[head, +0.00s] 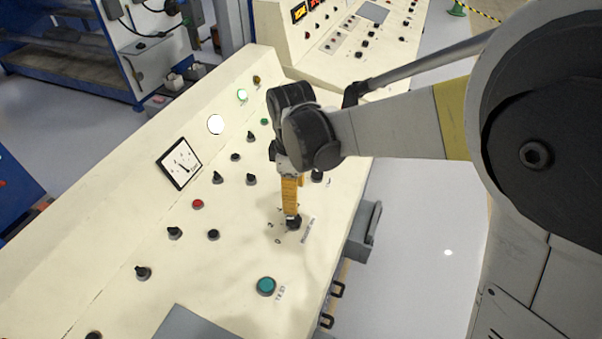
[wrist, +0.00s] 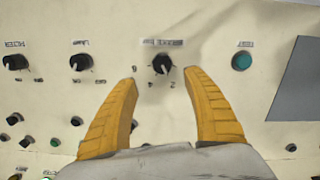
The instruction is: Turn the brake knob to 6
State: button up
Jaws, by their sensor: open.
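The brake knob (head: 293,222) is a black rotary knob on the cream console, with small numbers around it and a label beside it. In the wrist view the knob (wrist: 162,64) sits beyond and between the two yellow fingertips, with a pale pointer line on it. The number it points to is too small to read. My gripper (head: 291,210) is over the knob in the head view and partly covers it. In the wrist view my gripper (wrist: 161,82) is open, with a finger on either side of the knob and visible space between. Contact cannot be told.
A teal button (head: 266,286) sits in front of the knob, also visible at right in the wrist view (wrist: 242,60). Other black knobs (wrist: 80,62) stand to the left there. A square dial meter (head: 180,163) and a red button (head: 198,204) are farther left on the console.

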aim_at(295, 218)
notch_tip(295, 218, down, 10)
jog(key=b, duration=0.3)
jog(key=shift+s, duration=0.15)
jog(key=c, duration=1.2)
